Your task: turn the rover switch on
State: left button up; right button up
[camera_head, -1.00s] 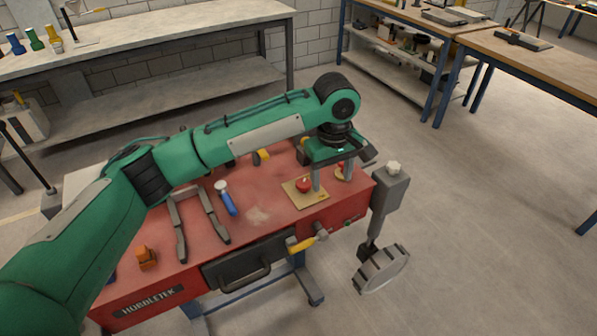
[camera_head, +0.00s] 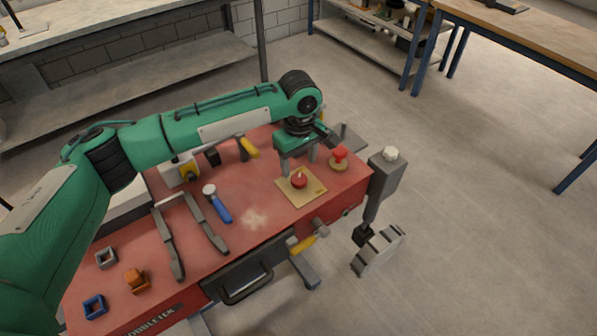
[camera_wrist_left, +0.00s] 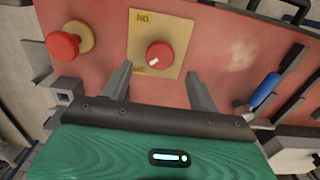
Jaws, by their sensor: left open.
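A red round knob (camera_head: 299,181) with a white pointer mark sits on a square tan plate (camera_head: 318,190) on the red cart top. My left gripper (camera_head: 299,163) points down over the plate, just behind the knob in the head view. In the wrist view its two fingers stand apart, one on each side below the knob, with nothing between them. My right gripper is not in view.
A red mushroom button (camera_head: 339,154) stands beside the plate. A blue-handled tool (camera_head: 220,209), grey tongs-like bars (camera_head: 170,245), an orange block (camera_head: 137,281) and a yellow-handled tool (camera_head: 248,148) lie on the cart.

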aim_at(299, 178)
pick_arm(q)
notch_tip(299, 178, down, 4)
jog(key=shift+f, duration=0.7)
jog(key=shift+c, duration=1.1)
jog(key=c, duration=0.7)
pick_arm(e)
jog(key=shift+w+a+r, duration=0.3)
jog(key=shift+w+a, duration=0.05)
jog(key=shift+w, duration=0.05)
pick_arm(q)
jog(key=shift+p, duration=0.35)
jog(key=shift+c, duration=0.2)
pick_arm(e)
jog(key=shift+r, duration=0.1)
